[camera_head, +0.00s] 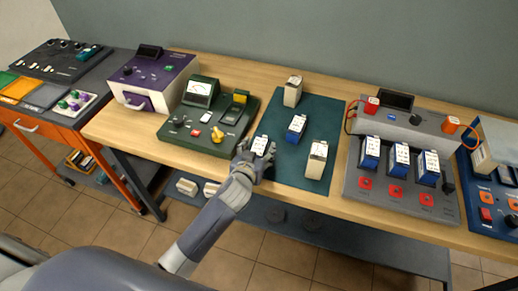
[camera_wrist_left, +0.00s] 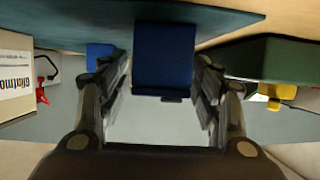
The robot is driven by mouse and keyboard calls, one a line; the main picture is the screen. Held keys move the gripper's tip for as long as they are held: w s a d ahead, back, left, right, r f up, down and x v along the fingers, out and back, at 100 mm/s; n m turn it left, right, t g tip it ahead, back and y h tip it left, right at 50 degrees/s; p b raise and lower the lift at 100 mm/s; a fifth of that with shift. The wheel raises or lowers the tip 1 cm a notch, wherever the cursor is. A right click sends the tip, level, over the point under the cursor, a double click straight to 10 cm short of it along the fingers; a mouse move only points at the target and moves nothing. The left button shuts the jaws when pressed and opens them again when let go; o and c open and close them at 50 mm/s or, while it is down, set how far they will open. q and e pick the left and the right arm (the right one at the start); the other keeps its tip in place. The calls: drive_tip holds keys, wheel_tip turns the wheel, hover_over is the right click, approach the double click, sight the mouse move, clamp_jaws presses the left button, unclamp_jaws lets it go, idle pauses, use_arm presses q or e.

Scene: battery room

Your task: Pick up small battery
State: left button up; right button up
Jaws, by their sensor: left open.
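A small blue battery (camera_head: 261,144) with a white top stands at the front left of the dark green mat (camera_head: 318,115). My left gripper (camera_head: 255,157) is open at this battery, its fingers on either side. In the left wrist view the blue battery (camera_wrist_left: 163,55) shows between the two open fingers (camera_wrist_left: 162,88), with gaps on both sides. Another blue battery (camera_head: 297,127) stands further back on the mat. Two beige batteries are also on the mat, one at the back (camera_head: 293,91) and one at the right (camera_head: 316,160). My right gripper is not in view.
A green tester (camera_head: 207,113) with a yellow lever stands left of the mat. A grey charger (camera_head: 401,190) holding several blue batteries stands right. A purple device (camera_head: 155,78) is at the back left. The wooden table's front edge runs under my left arm.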

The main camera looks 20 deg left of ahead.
use_arm(q)
drive_tip(key=shift+w+f, duration=0.25)
drive_tip(key=shift+w, duration=0.3)
drive_tip(key=c, duration=1.3)
drive_tip(key=shift+r, duration=0.1)
clamp_jaws()
drive_tip(key=shift+r, duration=0.15)
